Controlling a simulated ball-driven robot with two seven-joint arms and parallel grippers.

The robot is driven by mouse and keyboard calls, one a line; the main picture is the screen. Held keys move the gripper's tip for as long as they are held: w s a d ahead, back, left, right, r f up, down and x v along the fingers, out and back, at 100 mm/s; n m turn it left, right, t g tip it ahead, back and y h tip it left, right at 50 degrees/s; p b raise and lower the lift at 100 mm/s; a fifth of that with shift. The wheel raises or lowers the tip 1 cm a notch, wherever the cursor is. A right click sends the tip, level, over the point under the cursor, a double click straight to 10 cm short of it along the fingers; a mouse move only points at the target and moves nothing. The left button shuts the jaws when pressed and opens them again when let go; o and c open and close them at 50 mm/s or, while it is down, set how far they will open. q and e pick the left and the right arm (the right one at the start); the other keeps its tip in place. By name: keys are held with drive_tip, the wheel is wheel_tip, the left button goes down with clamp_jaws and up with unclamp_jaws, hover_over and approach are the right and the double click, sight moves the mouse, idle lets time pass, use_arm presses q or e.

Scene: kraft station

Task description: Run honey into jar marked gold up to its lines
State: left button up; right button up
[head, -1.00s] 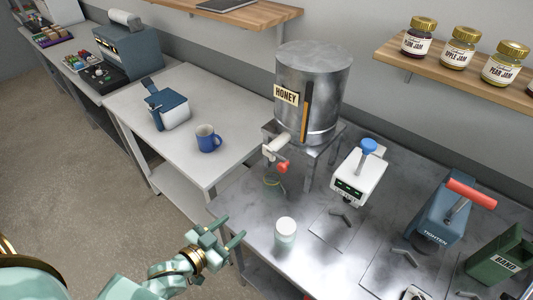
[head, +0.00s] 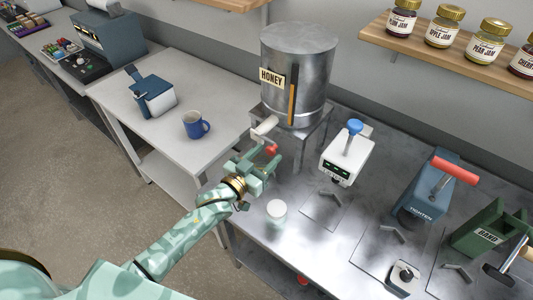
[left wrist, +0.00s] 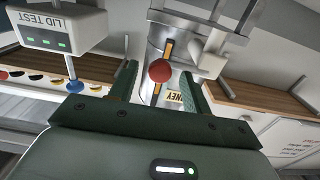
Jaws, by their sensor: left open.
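The steel honey tank (head: 298,75) stands on a metal stand, with its pale tap (head: 265,126) at the front left. The tap's red knob (head: 271,149) is at my left gripper (head: 262,166), which is open. In the left wrist view the red knob (left wrist: 160,71) appears between the two spread fingers; I cannot tell whether they touch it. A clear jar with yellowish lines stood under the tap earlier; my gripper and arm now hide that spot. A whitish jar (head: 277,212) stands on the steel table nearer the front. My right gripper is out of view.
Right of the tank are the lid tester (head: 347,157), the blue tighten press (head: 429,190) and the green band device (head: 487,232). A blue mug (head: 195,125) stands on the left table. Jam jars (head: 443,27) line the shelf (head: 450,60) above.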

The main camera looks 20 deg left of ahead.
use_arm(q)
drive_tip(key=shift+w+d, duration=0.2)
drive_tip(key=shift+w, duration=0.35)
drive_tip(key=shift+c, duration=0.2)
clamp_jaws()
drive_tip(key=shift+r, duration=0.1)
